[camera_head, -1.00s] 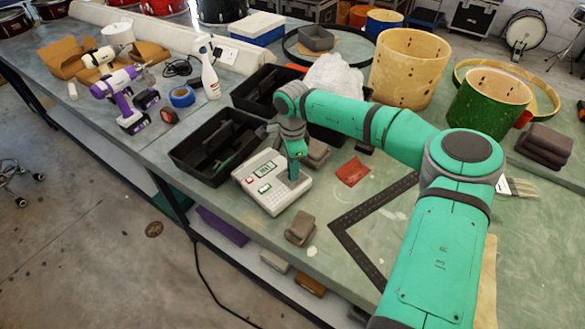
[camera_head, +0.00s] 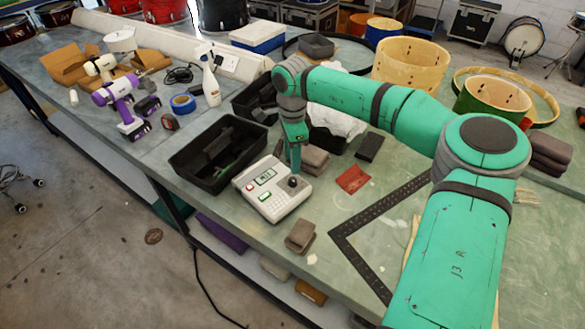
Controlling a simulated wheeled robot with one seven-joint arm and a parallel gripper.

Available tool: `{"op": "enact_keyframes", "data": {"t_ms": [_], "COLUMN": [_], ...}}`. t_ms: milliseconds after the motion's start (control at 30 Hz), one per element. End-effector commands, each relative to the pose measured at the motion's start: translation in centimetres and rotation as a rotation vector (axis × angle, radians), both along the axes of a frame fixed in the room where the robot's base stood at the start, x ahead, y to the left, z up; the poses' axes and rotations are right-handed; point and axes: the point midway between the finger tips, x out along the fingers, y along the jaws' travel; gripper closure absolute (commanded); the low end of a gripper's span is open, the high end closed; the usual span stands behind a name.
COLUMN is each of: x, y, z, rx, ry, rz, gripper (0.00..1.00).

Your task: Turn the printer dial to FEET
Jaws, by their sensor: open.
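The black dial (camera_head: 293,183) stands at the printer's right top corner and is now uncovered. My gripper (camera_head: 296,168) points down just behind and above the dial, apart from it as far as I can see. It is open and empty. The gap between its fingers is hard to make out.
A black tote tray (camera_head: 219,152) stands left of the printer. Grey sponge-like blocks lie behind my gripper, and another block (camera_head: 300,236) sits to the printer's right front. A red sandpaper piece (camera_head: 353,179) and a black square (camera_head: 377,214) lie to the right.

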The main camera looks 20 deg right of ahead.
Motion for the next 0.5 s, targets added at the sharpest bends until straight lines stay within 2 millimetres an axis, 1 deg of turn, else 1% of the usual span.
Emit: {"op": "enact_keyframes", "data": {"t_ms": [33,100,200,500], "x": [0.0,0.0,0.0,0.0], "y": [0.0,-0.1,0.0,0.0], "z": [0.8,1.6,2.3,2.7], "rx": [-0.001,-0.001,-0.001,0.000], "ry": [-0.001,-0.001,0.000,0.001], "rz": [0.000,-0.001,-0.001,-0.001], "gripper": [0.59,0.59,0.59,0.59]}}
